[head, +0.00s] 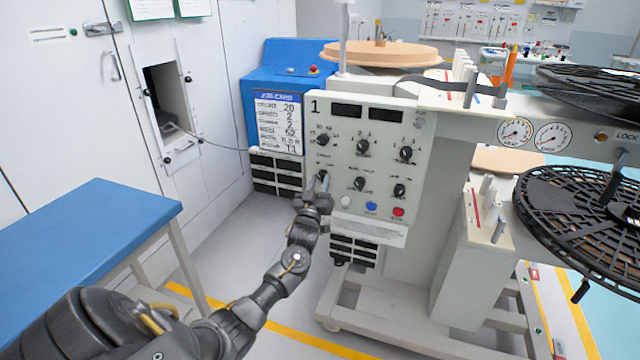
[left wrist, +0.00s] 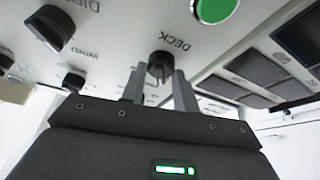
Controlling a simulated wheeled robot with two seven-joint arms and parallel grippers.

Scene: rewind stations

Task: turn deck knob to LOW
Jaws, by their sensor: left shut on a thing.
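The deck knob (left wrist: 160,68) is a small black knob on a light grey panel, with the word DECK upside down beside it in the left wrist view. My left gripper (left wrist: 158,88) has one finger on each side of the knob and is shut on it. In the head view my left gripper (head: 322,183) reaches the lower left of the control panel (head: 340,135) and mostly hides the knob. The knob's pointer and the LOW mark cannot be read. My right gripper is not in view.
Other black knobs (head: 362,147) sit close by on the panel. Pale, blue (head: 371,206) and red (head: 398,212) buttons are below. A job card (head: 279,122) hangs on the blue cabinet at left. A blue-topped table (head: 85,235) stands at the lower left. Reels (head: 580,220) are at right.

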